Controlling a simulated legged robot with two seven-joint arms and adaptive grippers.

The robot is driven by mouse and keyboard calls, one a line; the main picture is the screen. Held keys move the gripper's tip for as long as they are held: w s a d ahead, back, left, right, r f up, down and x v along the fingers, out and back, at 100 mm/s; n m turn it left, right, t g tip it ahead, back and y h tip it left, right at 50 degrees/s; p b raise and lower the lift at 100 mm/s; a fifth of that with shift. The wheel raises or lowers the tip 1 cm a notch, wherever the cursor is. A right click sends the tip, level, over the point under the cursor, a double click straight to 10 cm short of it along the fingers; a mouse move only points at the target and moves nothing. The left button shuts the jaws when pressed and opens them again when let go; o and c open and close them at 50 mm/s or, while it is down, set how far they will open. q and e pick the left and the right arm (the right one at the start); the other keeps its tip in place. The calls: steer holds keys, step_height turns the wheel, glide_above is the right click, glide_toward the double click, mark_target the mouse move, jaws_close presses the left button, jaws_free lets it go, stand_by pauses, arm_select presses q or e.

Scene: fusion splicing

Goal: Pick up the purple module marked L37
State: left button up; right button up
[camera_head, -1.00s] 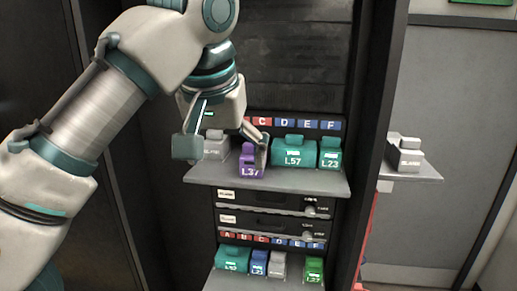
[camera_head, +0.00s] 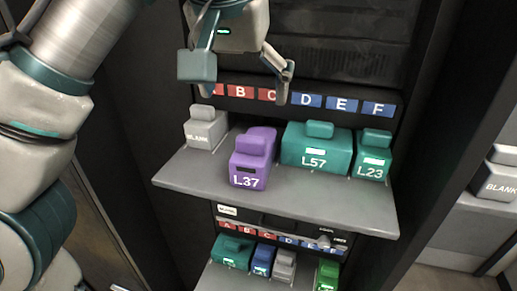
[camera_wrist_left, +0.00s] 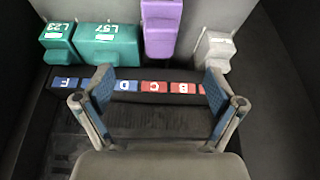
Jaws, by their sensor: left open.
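The purple module marked L37 (camera_head: 252,160) stands upright on the upper grey shelf (camera_head: 330,203), near the shelf's front edge. It also shows in the left wrist view (camera_wrist_left: 161,30), at the top middle beyond the fingers. My left gripper (camera_head: 236,82) is open and empty, above and behind the purple module and in front of the lettered strip (camera_head: 305,101). In the left wrist view the two fingers (camera_wrist_left: 154,95) are wide apart with nothing between them but the strip behind. My right gripper is not in view.
On the same shelf stand a grey BLANK module (camera_head: 206,130) to the left, and teal modules L57 (camera_head: 316,150) and L23 (camera_head: 373,160) to the right. A lower shelf holds several modules, including a green one (camera_head: 327,275). Another BLANK block (camera_head: 497,178) is at far right.

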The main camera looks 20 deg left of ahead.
mark_target(252, 136)
arm_select(q)
steer(key=x, duration=0.3)
steer(key=w+x, duration=0.1)
steer(key=x, duration=0.4)
steer(key=shift+w+a+f, duration=0.1)
steer(key=shift+w+a, duration=0.05)
steer(key=shift+w, duration=0.15)
steer(key=shift+x, duration=1.1)
steer(key=shift+f, duration=0.55)
steer(key=x, duration=0.4)
steer(key=shift+w+d+f, duration=0.15)
steer(key=shift+d+f, duration=0.05)
steer(key=shift+f, duration=0.05)
steer(key=shift+w+f, duration=0.1)
steer(key=shift+f, duration=0.1)
steer(key=shift+a, duration=0.1)
steer(key=c, duration=1.3)
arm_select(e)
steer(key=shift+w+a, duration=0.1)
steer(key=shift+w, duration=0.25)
